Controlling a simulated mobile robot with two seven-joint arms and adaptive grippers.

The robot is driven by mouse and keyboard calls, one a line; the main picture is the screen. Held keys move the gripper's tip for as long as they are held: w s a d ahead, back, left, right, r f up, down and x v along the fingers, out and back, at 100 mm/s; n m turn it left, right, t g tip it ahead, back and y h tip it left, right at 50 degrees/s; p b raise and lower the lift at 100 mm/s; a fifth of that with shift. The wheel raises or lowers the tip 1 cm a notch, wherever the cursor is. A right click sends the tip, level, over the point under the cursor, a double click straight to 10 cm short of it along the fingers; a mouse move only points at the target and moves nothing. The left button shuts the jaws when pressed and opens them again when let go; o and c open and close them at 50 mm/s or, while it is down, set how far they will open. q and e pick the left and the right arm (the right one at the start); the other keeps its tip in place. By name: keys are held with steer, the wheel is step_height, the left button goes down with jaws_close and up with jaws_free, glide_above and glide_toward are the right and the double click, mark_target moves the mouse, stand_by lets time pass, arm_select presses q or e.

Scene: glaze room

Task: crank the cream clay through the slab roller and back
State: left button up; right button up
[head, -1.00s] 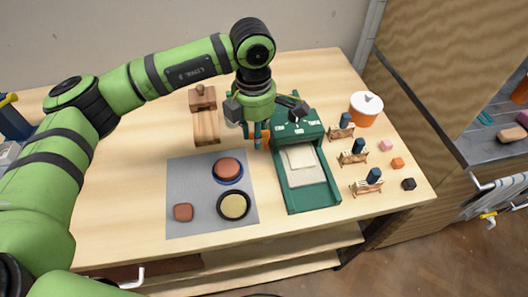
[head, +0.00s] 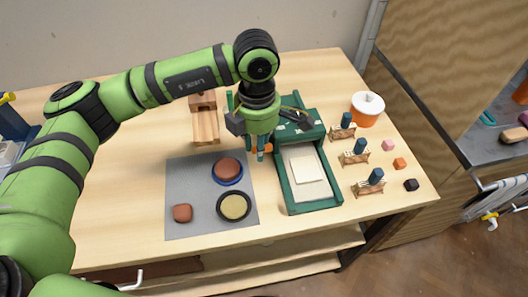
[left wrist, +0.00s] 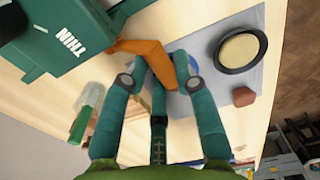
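The green slab roller (head: 283,187) stands on the table right of centre. The cream clay (head: 309,169) lies flat as a thin slab on a pale sheet (head: 316,190) on the bed, in front of the roller housing (head: 300,128). The orange crank (head: 265,148) is at the housing's left side. My left gripper (head: 257,154) is there, and the left wrist view shows the crank handle (left wrist: 153,60) between its fingers, which look closed around it. The far part of the bed is hidden behind the housing and my gripper. My right gripper is in neither view.
A grey mat (head: 185,220) left of the roller holds a reddish disc (head: 227,167), a black-rimmed dish (head: 235,207) and a reddish lump (head: 182,213). Several small wooden stands (head: 368,187) and cubes are at right. A wooden block (head: 205,126) is behind.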

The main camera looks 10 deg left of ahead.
arm_select(q)
steer(key=shift+s+d+f+b, duration=0.3)
steer(key=shift+s+d, duration=0.1)
steer(key=shift+s, duration=0.05)
steer(key=shift+s+d+f+b, duration=0.1)
steer(key=shift+s+b, duration=0.05)
steer(key=shift+b, duration=0.2)
steer(key=shift+r+p, duration=0.45)
steer(key=shift+r, duration=0.35)
step_height(320, 180, up, 6)
steer(key=shift+f+p, duration=0.2)
steer(key=shift+p, duration=0.9)
steer(key=shift+s, duration=0.1)
